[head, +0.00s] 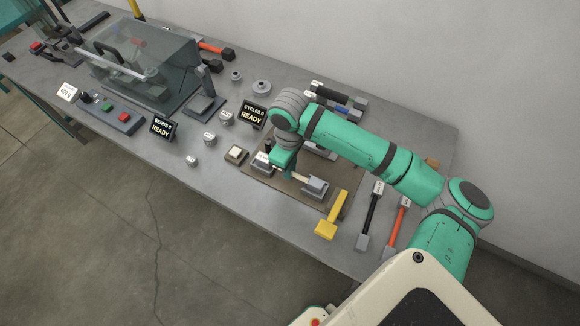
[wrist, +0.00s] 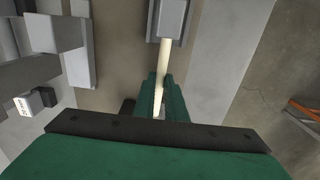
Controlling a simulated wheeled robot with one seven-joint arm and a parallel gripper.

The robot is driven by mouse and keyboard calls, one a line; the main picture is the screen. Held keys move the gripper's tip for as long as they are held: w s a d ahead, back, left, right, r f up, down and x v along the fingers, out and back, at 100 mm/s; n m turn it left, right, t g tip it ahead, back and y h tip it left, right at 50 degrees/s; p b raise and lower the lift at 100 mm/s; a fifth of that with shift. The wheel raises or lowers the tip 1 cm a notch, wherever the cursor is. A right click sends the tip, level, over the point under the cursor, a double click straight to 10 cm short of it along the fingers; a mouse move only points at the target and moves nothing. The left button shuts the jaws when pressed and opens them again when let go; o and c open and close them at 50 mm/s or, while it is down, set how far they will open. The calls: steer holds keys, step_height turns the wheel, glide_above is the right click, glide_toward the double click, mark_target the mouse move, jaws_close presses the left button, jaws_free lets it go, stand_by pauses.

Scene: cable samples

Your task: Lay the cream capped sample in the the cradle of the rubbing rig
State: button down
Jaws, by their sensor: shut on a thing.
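My gripper (head: 281,170) is over the brown base board of the rubbing rig (head: 254,183). It is shut on the cream capped sample (head: 299,178), gripping the thin cream rod near its middle. In the wrist view, the rod (wrist: 164,62) runs up from between my fingers (wrist: 160,95) to a grey block-like end (wrist: 168,20). The rig's cradle shows as grey blocks, one at the right end of the rod (head: 316,187) and one at the left (head: 261,164). The sample lies along the line of these blocks. Whether its caps rest in them or hover just above I cannot tell.
A yellow-handled tool (head: 331,216), a black sample (head: 370,215) and an orange sample (head: 397,226) lie to the right. A "CYCLES 0 READY" display (head: 253,115) stands behind left. The table front is mostly clear.

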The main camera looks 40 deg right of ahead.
steer(key=c, duration=1.7)
jaws_free()
step_height(320, 180, up, 11)
steer(key=shift+f, duration=0.15)
